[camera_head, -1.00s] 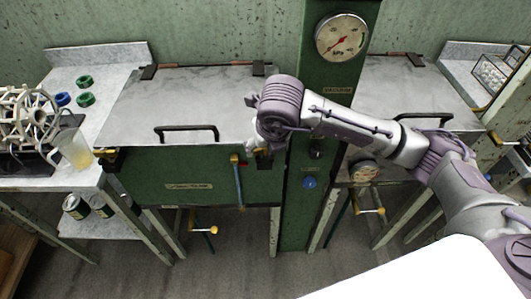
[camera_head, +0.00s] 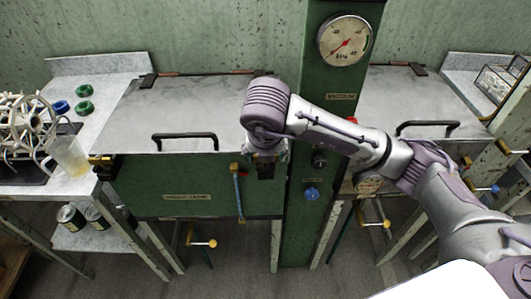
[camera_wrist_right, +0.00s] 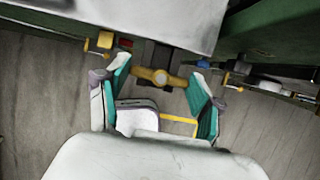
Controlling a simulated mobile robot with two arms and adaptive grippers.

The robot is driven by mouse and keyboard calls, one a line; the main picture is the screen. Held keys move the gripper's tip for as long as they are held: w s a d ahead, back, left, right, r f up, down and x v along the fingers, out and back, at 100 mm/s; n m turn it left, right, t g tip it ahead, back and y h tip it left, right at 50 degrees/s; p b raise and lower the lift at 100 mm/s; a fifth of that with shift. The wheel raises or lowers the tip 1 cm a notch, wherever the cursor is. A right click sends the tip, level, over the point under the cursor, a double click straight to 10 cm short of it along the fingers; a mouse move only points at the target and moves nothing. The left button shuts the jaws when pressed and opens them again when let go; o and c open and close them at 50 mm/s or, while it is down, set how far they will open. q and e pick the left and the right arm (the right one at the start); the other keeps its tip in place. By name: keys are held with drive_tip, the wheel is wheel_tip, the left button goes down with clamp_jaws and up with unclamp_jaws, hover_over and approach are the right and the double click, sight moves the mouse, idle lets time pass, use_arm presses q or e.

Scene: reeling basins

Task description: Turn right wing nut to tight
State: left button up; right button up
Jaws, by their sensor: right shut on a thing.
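The right wing nut (camera_wrist_right: 160,77) is a brass piece with two wings and a round middle. It lies between the teal-padded fingers of my right gripper (camera_wrist_right: 161,70), which is shut on it. In the head view my right gripper (camera_head: 265,167) points down at the right front corner of the green vacuum chamber (camera_head: 160,192), and it hides the nut there. The left wing nut (camera_head: 102,164) is at the chamber's left front corner. My left gripper is not in view.
The chamber's grey lid (camera_head: 185,110) is down, with a black handle (camera_head: 185,138). A blue-handled lever (camera_head: 238,190) hangs just left of my right gripper. A green column (camera_head: 325,130) with a gauge (camera_head: 345,41) stands right of it. A beaker (camera_head: 70,155) stands far left.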

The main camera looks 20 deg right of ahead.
drive_tip(key=shift+r, duration=0.1)
drive_tip(key=o, duration=1.1)
drive_tip(key=shift+o, duration=0.2)
drive_tip(key=v, duration=1.1)
drive_tip(key=shift+s+r, duration=0.25)
drive_tip(key=shift+r, duration=0.1)
drive_tip(key=shift+a, duration=0.1)
